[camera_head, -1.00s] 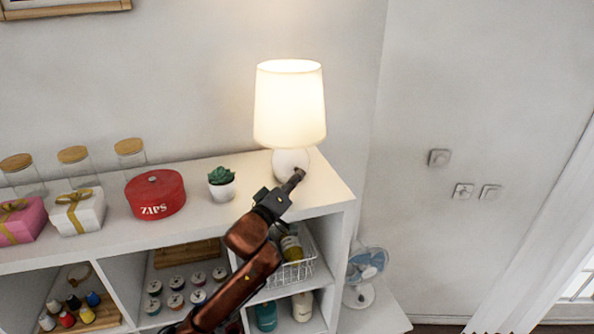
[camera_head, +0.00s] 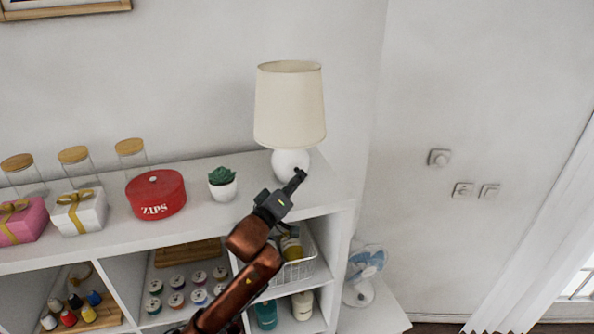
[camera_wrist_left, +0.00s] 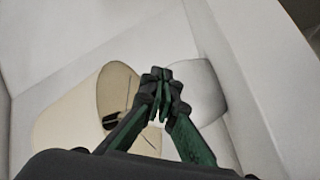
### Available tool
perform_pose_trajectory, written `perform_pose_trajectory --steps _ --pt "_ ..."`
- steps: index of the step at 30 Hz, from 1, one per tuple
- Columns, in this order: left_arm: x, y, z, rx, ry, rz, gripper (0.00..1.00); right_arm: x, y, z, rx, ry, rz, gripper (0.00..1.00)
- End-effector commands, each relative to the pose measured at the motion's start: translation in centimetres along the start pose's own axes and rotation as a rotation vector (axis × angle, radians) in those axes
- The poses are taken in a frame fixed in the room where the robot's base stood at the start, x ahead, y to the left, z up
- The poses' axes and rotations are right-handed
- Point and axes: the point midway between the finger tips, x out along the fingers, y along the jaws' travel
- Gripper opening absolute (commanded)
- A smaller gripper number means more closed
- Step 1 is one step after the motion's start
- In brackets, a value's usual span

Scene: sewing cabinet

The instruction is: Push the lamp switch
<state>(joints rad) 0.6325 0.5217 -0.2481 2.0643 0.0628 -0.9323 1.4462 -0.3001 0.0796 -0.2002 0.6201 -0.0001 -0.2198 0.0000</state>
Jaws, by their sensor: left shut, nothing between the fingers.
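The table lamp has a cream shade (camera_head: 289,105) over a round white base (camera_head: 288,162). It stands upright on the right end of the shelf top and is unlit. My left gripper (camera_head: 300,174) is shut and empty, its tip in front of the lower right of the base. Whether it touches the base I cannot tell. In the left wrist view the shut fingers (camera_wrist_left: 160,76) lie between the shade (camera_wrist_left: 70,115) and the white base (camera_wrist_left: 203,95). A small dark part (camera_wrist_left: 110,121) shows by the shade; I cannot tell if it is the switch. My right gripper is not in view.
Gift boxes and jars are farther left. A fan (camera_head: 364,272) stands lower right. Wall switches (camera_head: 439,157) are on the right wall.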

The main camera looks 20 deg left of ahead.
Motion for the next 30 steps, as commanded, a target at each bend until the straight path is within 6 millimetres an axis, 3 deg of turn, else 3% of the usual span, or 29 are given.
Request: perform_pose_trajectory --steps 8,30 --pt "-0.1 0.1 0.1 0.0 -0.001 -0.001 0.0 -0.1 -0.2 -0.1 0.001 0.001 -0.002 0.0" --pt "-4.2 3.0 3.1 -0.001 0.0 -0.002 0.0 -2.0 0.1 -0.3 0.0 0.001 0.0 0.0"
